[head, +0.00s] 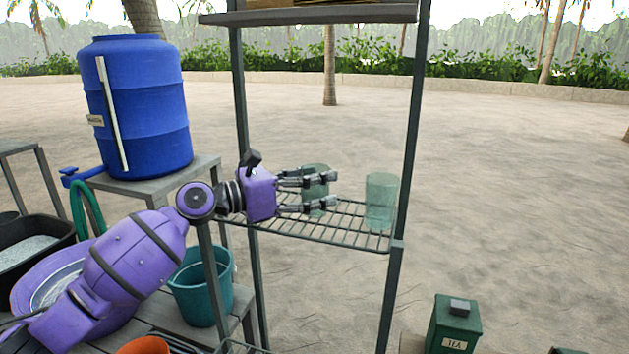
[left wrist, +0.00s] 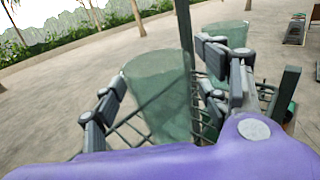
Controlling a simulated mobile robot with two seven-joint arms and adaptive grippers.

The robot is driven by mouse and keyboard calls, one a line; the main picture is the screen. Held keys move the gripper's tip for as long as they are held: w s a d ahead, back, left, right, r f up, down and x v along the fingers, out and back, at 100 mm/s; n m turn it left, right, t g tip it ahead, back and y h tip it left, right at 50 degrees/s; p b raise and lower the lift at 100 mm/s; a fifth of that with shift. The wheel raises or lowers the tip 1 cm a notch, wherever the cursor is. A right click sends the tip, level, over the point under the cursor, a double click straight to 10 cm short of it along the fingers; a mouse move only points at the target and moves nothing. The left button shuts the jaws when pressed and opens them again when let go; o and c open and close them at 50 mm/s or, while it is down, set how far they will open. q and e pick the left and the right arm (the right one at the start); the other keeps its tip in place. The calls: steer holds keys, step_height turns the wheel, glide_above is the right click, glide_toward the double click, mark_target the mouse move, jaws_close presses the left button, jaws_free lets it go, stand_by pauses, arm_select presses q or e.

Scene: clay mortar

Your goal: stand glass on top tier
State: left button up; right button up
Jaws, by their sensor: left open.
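Two clear greenish glasses are at the wire shelf (head: 335,232) of a metal rack. One glass (head: 316,172) is at my left gripper (head: 331,189), partly hidden by its fingers. In the left wrist view this glass (left wrist: 160,95) appears between the two open fingers (left wrist: 158,88), upright; I cannot tell whether they touch it. The other glass (head: 381,202) stands upright near the shelf's right end, beyond the fingertips; it also shows in the left wrist view (left wrist: 226,36). The rack's top tier (head: 310,17) is at the top edge of the head view. My right gripper is not in view.
Rack posts (head: 403,150) flank the shelf. A blue barrel (head: 135,105) stands on a grey table at the left, with a teal bucket (head: 203,285) below. A green tea tin (head: 453,325) is at lower right. Open air lies between shelf and top tier.

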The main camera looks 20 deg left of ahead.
arm_select(q)
steer(key=shift+r, duration=0.15)
steer(key=b+v, duration=0.1)
steer(key=v, duration=0.9)
steer(key=shift+s+a, duration=0.75)
